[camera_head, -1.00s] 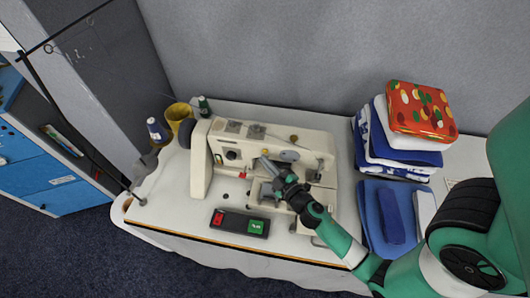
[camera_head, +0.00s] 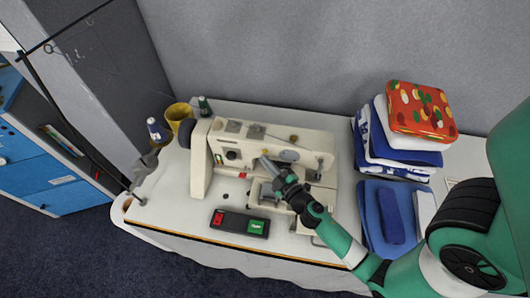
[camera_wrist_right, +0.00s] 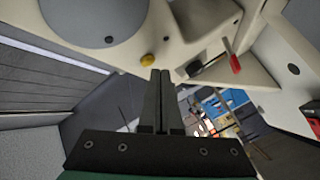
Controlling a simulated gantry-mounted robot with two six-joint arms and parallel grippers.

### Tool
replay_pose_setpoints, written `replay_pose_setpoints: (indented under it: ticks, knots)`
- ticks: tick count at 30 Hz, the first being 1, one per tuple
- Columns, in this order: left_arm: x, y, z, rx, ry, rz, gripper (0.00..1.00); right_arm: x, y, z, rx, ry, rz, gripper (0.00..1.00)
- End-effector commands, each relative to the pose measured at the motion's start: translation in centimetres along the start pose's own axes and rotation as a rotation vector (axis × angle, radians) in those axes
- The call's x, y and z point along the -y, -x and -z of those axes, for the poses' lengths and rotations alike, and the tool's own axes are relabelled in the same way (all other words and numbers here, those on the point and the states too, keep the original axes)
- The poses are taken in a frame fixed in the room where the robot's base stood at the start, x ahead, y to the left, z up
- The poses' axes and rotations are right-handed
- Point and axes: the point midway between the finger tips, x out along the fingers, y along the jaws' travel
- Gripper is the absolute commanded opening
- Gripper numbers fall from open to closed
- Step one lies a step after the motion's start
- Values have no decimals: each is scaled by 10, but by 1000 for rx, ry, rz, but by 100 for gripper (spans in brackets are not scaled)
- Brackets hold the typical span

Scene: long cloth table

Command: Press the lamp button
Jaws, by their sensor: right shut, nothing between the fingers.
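A cream sewing machine (camera_head: 262,150) stands on the white table. My right gripper (camera_head: 264,161) is in front of its body, fingers together and empty, pointing at the machine's front face. A small yellow knob (camera_head: 254,161) is just left of the fingertips. In the right wrist view, a yellow knob (camera_wrist_right: 148,60) is just beyond and slightly left of the shut fingertips (camera_wrist_right: 160,73); whether they touch it I cannot tell. A red-tipped lever (camera_wrist_right: 235,64) is further right there. No part is clearly marked as the lamp button. My left gripper is not in view.
A control box (camera_head: 240,222) with red and green buttons lies at the table front. Folded cloths (camera_head: 395,165) are stacked at the right, with a blue cloth (camera_head: 392,215) in front. A yellow cup (camera_head: 179,114) and thread spools (camera_head: 156,129) stand at the left.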

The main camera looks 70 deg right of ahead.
Motion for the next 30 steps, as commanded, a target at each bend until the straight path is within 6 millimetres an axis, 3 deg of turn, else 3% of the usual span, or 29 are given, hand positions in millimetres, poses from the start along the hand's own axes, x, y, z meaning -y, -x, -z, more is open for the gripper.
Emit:
replay_pose_setpoints:
  ticks: [20, 30]
  knots:
    - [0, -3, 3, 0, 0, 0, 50, -5, -7, -5, 0, 0, 0, 0]
    - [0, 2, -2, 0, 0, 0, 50, 1, 0, -1, 0, -1, 1, 0]
